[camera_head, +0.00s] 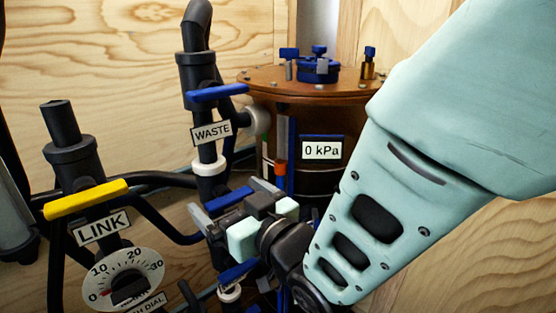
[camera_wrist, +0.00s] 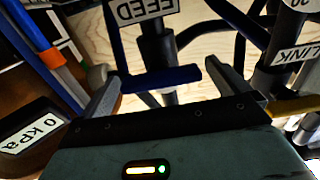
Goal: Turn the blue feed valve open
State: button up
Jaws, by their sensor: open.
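The blue feed valve handle (camera_wrist: 160,78) lies crosswise over its dark pipe in the wrist view, with the FEED label (camera_wrist: 143,9) upside down above it. In the head view the blue handle (camera_head: 229,198) shows between the grey fingers, and its label is hidden behind my gripper. My gripper (camera_head: 221,194) is open, with one finger near each end of the handle. It also shows in the wrist view (camera_wrist: 162,71), the fingers to the left and right of the bar. I cannot tell whether either finger touches it.
A blue WASTE valve handle (camera_head: 217,93) is above. A yellow LINK handle (camera_head: 86,199) and a dial (camera_head: 124,281) stand left. Another blue handle (camera_head: 238,271) is below my gripper. A copper-coloured tank (camera_head: 300,80) with a 0 kPa display (camera_head: 322,150) stands behind. Black pipes crowd the space.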

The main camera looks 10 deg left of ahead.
jog(key=shift+w+a, duration=0.15)
jog(key=shift+a, duration=0.05)
jog(key=c, duration=0.9)
jog(key=shift+c, duration=0.2)
